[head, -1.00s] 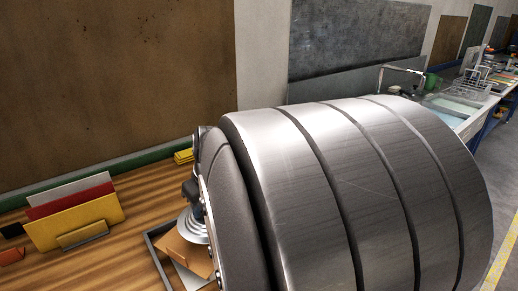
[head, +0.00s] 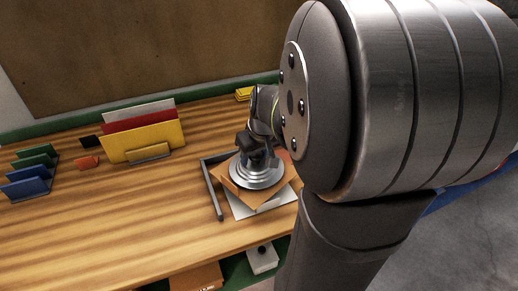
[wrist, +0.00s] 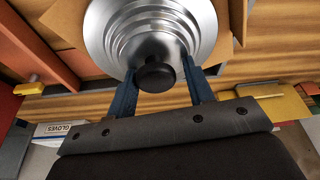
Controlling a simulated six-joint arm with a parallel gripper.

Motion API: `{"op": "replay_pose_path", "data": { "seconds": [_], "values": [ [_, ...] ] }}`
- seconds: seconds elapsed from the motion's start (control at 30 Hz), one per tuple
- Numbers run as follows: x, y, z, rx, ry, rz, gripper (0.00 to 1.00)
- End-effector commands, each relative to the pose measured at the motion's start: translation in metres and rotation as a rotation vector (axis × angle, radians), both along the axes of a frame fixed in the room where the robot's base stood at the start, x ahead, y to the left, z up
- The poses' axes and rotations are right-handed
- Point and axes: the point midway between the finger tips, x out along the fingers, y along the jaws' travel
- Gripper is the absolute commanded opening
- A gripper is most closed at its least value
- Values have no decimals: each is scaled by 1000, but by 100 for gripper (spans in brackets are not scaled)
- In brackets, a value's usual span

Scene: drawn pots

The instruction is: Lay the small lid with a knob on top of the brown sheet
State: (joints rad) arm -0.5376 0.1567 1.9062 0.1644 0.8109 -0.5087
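The small silver lid (head: 257,177), with stepped rings, lies flat over the brown sheet (head: 268,200), whose corners show around it. In the wrist view the lid (wrist: 112,30) has its black knob (wrist: 155,75) upward, and the brown sheet (wrist: 67,22) shows beyond the rim. My gripper (wrist: 160,72) is at the knob, with a blue finger on each side. A gap shows at the right finger; the left one is close to the knob. The fingers look open. In the head view my gripper (head: 258,152) is small and dark above the lid.
Pale sheets (head: 245,210) lie under the brown one, beside a dark grey tray edge (head: 212,190). A rack with yellow, red and grey sheets (head: 155,140) and blue and green holders (head: 30,185) stand left. My arm covers the right side.

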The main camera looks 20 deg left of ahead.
Motion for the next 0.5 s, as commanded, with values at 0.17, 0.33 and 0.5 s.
{"op": "replay_pose_path", "data": {
  "seconds": [0.17,0.33,0.5],
  "values": [
    [0,0,0,-1,1,0,59],
    [0,0,3,0,0,0,59],
    [-3,-5,23,1,-3,-1,59]
  ]
}}
